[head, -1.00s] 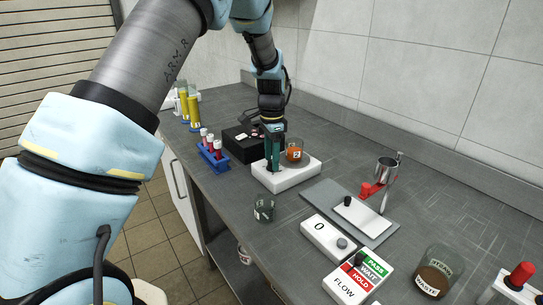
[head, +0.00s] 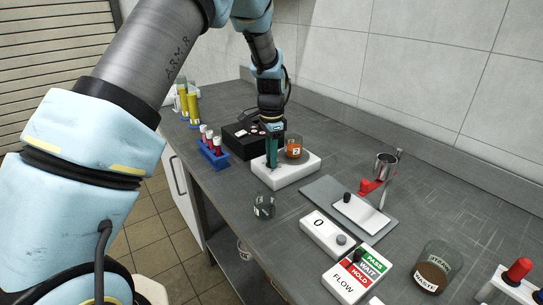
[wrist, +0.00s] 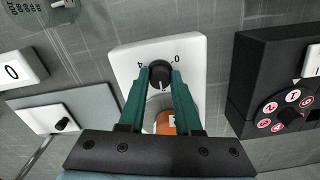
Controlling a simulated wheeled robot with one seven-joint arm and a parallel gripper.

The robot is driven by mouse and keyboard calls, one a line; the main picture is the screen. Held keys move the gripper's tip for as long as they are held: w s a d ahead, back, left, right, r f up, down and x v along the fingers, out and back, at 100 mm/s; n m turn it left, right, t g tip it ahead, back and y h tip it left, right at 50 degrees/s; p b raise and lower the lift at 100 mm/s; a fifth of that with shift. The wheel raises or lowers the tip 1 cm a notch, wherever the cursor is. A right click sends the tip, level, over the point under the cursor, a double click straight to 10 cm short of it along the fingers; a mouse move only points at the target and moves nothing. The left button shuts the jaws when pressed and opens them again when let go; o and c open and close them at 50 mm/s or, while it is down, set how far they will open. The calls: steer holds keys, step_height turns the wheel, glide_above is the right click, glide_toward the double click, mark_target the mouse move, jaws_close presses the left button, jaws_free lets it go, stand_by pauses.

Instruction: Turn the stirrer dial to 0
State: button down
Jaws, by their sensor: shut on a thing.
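The stirrer is a white block (head: 303,172) on the bench, with a beaker of orange liquid (head: 294,151) on top. In the wrist view, the black stirrer dial (wrist: 160,74) sits on the white block face between a printed 4 on its left and a 0 on its right. A light pointer mark on the dial seems to face down the picture, away from both numbers. My gripper (wrist: 159,80) is shut on the dial, a teal finger on each side. In the head view, my gripper (head: 272,160) reaches down to the block and hides the dial.
A black box with a numbered dial (wrist: 289,116) stands close beside the stirrer. Bare bench lies along the wall.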

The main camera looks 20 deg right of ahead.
steer(key=shift+n, duration=0.3)
steer(key=n+b, duration=0.1)
steer(key=n, duration=0.4)
steer(key=shift+n, duration=0.3)
steer(key=n, duration=1.2)
steer(key=shift+r+n+p, duration=0.1)
steer(key=shift+n+p, duration=0.2)
steer(key=n+p, duration=0.1)
steer(key=n, duration=0.4)
steer(key=shift+w, duration=0.1)
steer(key=c, duration=0.6)
jaws_free()
